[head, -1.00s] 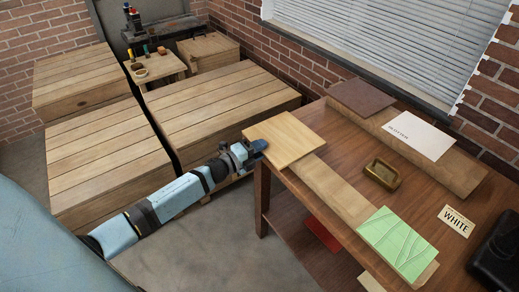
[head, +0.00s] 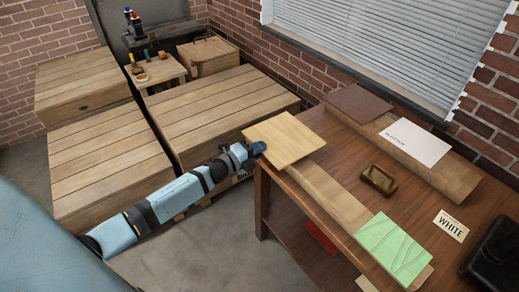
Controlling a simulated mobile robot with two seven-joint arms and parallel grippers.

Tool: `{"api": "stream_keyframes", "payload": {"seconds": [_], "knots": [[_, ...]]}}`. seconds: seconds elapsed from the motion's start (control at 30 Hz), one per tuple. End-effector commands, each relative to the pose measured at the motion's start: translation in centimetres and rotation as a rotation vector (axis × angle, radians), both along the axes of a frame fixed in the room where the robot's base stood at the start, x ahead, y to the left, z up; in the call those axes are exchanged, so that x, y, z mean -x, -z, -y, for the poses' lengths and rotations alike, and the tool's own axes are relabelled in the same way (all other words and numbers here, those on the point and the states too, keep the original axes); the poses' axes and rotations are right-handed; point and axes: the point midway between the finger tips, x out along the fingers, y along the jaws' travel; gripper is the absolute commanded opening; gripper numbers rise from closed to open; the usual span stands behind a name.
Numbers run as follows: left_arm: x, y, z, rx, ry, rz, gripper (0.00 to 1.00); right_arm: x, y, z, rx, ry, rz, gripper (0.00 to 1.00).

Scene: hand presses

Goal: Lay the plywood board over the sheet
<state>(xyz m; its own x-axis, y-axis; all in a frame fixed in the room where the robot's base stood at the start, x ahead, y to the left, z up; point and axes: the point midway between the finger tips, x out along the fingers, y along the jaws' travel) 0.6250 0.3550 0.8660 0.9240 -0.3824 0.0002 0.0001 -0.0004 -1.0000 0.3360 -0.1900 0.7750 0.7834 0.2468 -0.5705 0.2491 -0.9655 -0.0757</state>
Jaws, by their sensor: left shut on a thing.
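The plywood board (head: 290,136) is a pale square panel at the left end of the table, level or nearly so. It overlaps the far end of a long wooden strip (head: 330,192); I cannot tell whether it touches it. My left gripper (head: 259,148) is shut on the board's left edge. The white sheet (head: 416,146) with a line of dark print lies on a second wooden strip at the back right, uncovered. A green carved block (head: 392,246) lies on the near end of the first strip. My right gripper is not in view.
A brick wall and window blinds stand close behind.

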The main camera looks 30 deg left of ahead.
Motion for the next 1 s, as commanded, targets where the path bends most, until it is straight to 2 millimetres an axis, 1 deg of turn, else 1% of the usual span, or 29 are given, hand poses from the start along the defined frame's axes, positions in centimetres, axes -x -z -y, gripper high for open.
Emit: {"api": "stream_keyframes", "payload": {"seconds": [0.17,1.0], "knots": [[0.3,-0.2,-0.1,0.000,0.000,0.000,0.00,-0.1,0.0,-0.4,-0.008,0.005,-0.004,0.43],[5.3,-2.6,-2.2,0.000,0.000,0.000,0.00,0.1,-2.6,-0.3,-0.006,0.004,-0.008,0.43]]}}
